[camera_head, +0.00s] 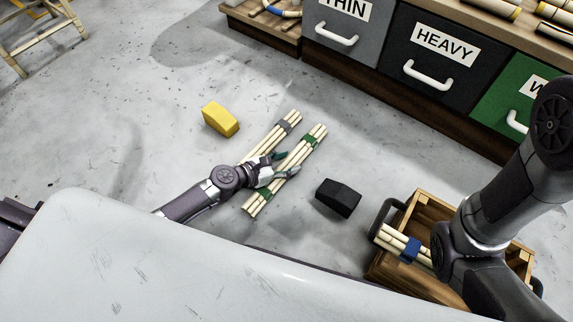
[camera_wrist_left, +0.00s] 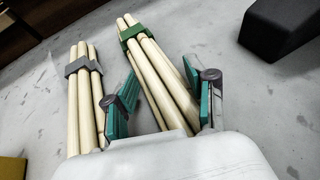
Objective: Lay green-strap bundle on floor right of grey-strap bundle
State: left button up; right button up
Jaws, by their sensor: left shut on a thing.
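The green-strap bundle (camera_head: 305,147) of pale rattan poles lies to the right of the grey-strap bundle (camera_head: 283,127), roughly parallel to it, on or very close to the floor. My left gripper (camera_head: 279,169) is around the green-strap bundle near its middle, shut on it. In the left wrist view the green-strap bundle (camera_wrist_left: 147,56) runs between the two teal-padded fingers (camera_wrist_left: 160,100), and the grey-strap bundle (camera_wrist_left: 84,90) lies beside it on the left, with a narrow gap. My right gripper is out of view; only part of that arm shows.
A yellow block (camera_head: 220,119) lies left of the bundles and a black block (camera_head: 338,198) to their right. A wooden crate (camera_head: 385,267) with a blue-strap bundle (camera_head: 402,245) stands at lower right. Labelled drawers (camera_head: 430,60) line the back. Open floor lies to the left.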

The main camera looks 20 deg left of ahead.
pick_arm(q)
jog(key=o, duration=1.3)
